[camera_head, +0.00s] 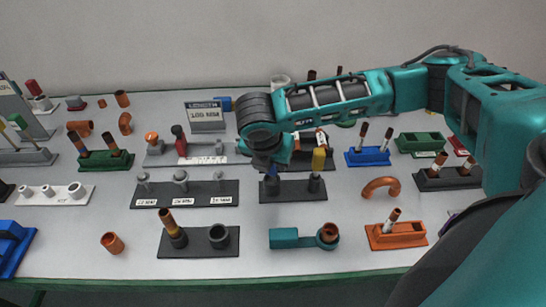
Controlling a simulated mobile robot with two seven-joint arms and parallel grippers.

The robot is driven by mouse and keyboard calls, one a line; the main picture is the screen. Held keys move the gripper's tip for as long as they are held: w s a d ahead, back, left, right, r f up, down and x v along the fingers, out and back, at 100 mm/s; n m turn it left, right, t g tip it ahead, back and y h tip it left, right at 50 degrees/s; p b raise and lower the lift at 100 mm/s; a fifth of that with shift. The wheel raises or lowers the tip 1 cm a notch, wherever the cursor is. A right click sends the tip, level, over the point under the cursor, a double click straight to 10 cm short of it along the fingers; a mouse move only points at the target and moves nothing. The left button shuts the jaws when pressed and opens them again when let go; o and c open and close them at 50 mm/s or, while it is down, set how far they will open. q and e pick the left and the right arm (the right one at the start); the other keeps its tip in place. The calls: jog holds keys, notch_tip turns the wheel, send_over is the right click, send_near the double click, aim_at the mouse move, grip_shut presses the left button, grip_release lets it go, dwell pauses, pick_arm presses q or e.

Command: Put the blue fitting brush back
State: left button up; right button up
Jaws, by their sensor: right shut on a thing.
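My right gripper (267,165) points down over the left part of a dark two-cup holder (292,196). It is shut on the blue fitting brush, of which only a small dark blue part (271,181) shows below the fingers. The brush's lower end is at or just over the holder's left cup; I cannot tell how deep it sits. My gripper hides most of the blue brush and the left cup. My left gripper is not in view.
A dark rack of fittings (187,195) is close on the left. In front are a teal block with a copper fitting (290,238) and a dark holder (200,242). A copper elbow (381,186) and a blue holder (368,157) are to the right. Bare table lies between them.

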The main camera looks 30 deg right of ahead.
jog(key=shift+f, duration=0.55)
jog(key=o, duration=1)
jog(key=shift+r, duration=0.15)
jog(key=p+v, duration=0.1)
jog(key=v, duration=1.1)
jog(key=shift+s+a+r, duration=0.1)
jog(key=shift+s+r, duration=0.05)
jog(key=shift+r, duration=0.2)
